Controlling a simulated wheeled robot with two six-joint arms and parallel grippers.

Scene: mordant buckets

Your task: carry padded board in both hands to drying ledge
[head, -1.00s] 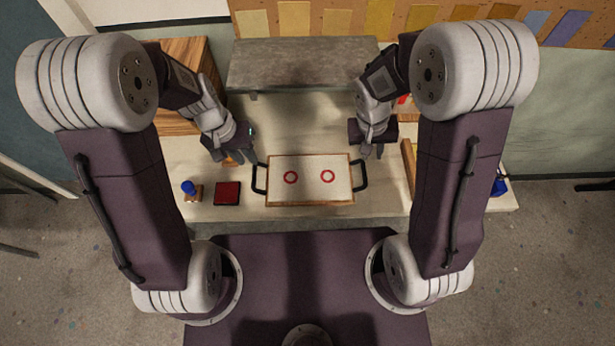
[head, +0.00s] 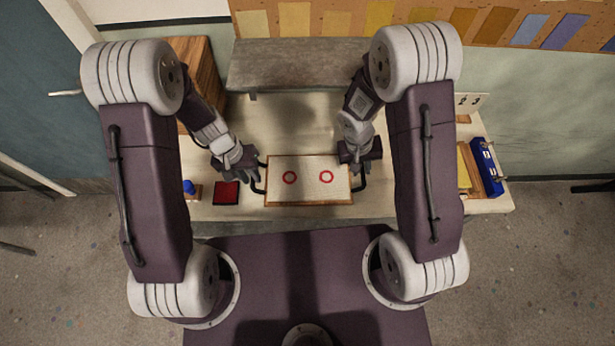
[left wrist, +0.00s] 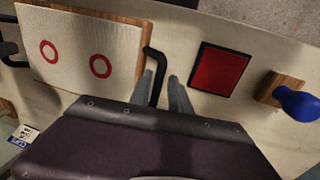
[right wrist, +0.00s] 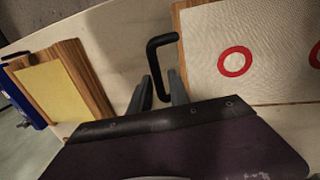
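The padded board (head: 308,188) lies flat on the table, a white pad with two red rings in a wooden frame and a black handle at each end. My left gripper (head: 250,178) is at the left handle (left wrist: 155,75); in the left wrist view its open fingers (left wrist: 162,92) are on either side of that handle. My right gripper (head: 357,170) is at the right handle (right wrist: 160,45); in the right wrist view its open fingers (right wrist: 158,92) straddle or nearly straddle it. The grey drying ledge (head: 300,65) is at the back of the table.
A red pad (head: 226,193) and a blue-knobbed stamp (head: 189,187) lie left of the board. A yellow-topped wooden block (right wrist: 55,88) and a blue binder (head: 487,165) lie to the right. A wooden box (head: 195,62) stands back left. The table between board and ledge is clear.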

